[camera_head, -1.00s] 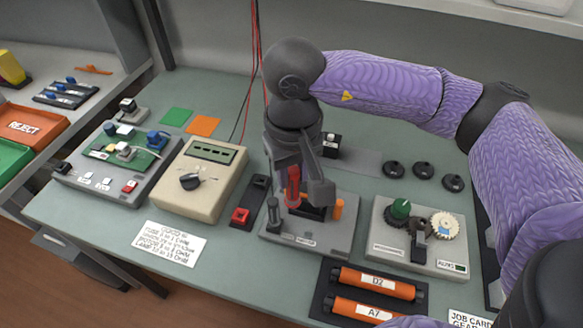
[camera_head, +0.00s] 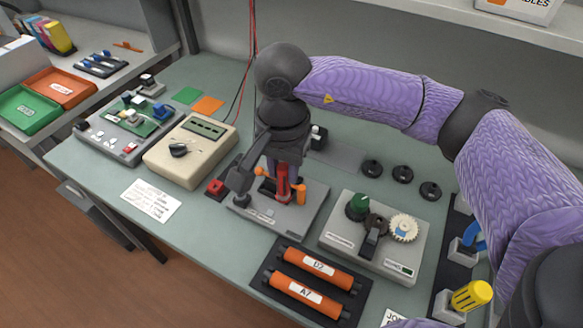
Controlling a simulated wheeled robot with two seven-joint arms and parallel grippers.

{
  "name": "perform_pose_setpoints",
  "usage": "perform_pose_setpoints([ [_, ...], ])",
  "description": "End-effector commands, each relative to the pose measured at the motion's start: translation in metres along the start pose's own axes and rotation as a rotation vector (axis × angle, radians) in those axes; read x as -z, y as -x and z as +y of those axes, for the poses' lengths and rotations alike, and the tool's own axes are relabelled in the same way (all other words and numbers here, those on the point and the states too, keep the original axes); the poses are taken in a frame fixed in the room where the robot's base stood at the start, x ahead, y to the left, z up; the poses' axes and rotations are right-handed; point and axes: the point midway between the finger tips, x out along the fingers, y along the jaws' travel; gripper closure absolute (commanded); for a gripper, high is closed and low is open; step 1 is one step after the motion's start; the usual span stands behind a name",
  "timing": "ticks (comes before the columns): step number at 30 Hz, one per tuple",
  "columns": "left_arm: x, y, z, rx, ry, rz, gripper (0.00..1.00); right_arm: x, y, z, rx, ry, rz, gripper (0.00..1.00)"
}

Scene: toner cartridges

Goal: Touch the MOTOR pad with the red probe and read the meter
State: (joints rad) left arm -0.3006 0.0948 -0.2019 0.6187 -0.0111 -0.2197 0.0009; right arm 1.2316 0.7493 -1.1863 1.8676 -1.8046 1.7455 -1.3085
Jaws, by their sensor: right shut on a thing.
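My right gripper (camera_head: 268,186) points down over the grey fixture (camera_head: 290,220) in the middle of the bench. It is shut on the upright red probe (camera_head: 283,182); the probe's tip is hard to make out. The beige meter (camera_head: 192,152) with a dial and a dark display stands left of the fixture; I cannot read its display. I cannot make out which pad is MOTOR. My left gripper is not in view.
Orange posts (camera_head: 302,193) rise beside the probe. A gear unit (camera_head: 375,236) is on the right, with two orange rollers (camera_head: 318,268) in front. A green circuit board fixture (camera_head: 130,122) stands at left.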

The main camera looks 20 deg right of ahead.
Motion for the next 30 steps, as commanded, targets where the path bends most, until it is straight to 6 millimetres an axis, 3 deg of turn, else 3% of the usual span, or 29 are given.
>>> perform_pose_setpoints([
  [8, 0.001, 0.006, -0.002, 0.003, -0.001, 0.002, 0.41, 0.008, -0.007, -0.017, 0.005, -0.641, -0.003, 1.00],
  [15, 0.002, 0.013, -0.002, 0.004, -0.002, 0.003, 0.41, 0.017, -0.020, -0.035, -0.002, -1.470, 0.000, 1.00],
  [21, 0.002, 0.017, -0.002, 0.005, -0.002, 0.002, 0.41, 0.022, -0.030, -0.044, -0.005, -2.020, 0.011, 1.00],
  [25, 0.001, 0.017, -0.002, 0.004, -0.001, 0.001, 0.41, 0.023, -0.034, -0.046, -0.006, -2.184, 0.017, 1.00],
  [30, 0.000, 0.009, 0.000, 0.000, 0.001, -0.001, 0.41, 0.024, -0.044, -0.047, -0.006, -2.217, 0.019, 1.00],
])
